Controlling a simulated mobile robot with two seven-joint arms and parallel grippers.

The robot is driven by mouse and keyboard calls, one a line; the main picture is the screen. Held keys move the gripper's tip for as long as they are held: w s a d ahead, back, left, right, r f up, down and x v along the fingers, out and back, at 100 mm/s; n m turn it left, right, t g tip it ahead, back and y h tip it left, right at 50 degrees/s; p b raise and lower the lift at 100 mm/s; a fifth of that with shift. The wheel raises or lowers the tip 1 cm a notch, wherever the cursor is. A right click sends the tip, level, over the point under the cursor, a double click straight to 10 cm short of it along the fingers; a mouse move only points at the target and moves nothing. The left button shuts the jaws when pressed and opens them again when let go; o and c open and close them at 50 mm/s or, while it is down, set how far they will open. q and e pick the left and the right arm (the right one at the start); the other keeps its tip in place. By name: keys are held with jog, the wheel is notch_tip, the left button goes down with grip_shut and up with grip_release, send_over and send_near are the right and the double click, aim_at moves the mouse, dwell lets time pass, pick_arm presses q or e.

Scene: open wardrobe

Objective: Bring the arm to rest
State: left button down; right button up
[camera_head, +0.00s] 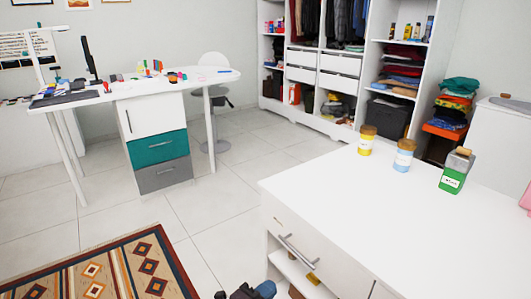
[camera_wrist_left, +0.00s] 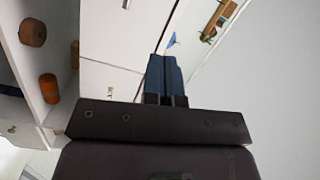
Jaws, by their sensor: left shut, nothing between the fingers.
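My left gripper (camera_head: 265,289) shows at the bottom edge of the head view, low in front of the white cabinet (camera_head: 400,215). Only its dark body and blue fingers show there; the rest of the arm is cut off. In the left wrist view the two blue fingers (camera_wrist_left: 164,62) lie side by side, shut with nothing between them. My right gripper is in neither view.
The white cabinet carries a yellow jar (camera_head: 366,142), a light blue jar (camera_head: 403,158) and a green container (camera_head: 455,172). Its drawer handle (camera_head: 298,252) faces the gripper. A patterned rug (camera_head: 105,270), white desk (camera_head: 90,96) and open wardrobe (camera_head: 312,75) stand around clear floor.

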pick_arm(q)
jog(key=s+a+r+n+g+y+p, duration=0.1)
jog(key=s+a+n+y+p, duration=0.3)
jog(key=s+a+n, duration=0.7)
jog(key=s+a+r+n+y+p, duration=0.1)
jog(key=s+a+n+y+p, duration=0.3)
jog(key=s+a+n+y, duration=0.4)
jog(key=s+a+n, duration=0.2)
jog(key=s+a, duration=0.2)
jog(key=s, duration=0.3)
jog(key=s+a+n, duration=0.2)
jog(key=s+a, duration=0.3)
jog(key=s, duration=0.2)
jog(key=shift+s+r+g+y, duration=0.2)
jog(key=shift+r+g+y, duration=0.1)
jog(key=shift+g+y, duration=0.1)
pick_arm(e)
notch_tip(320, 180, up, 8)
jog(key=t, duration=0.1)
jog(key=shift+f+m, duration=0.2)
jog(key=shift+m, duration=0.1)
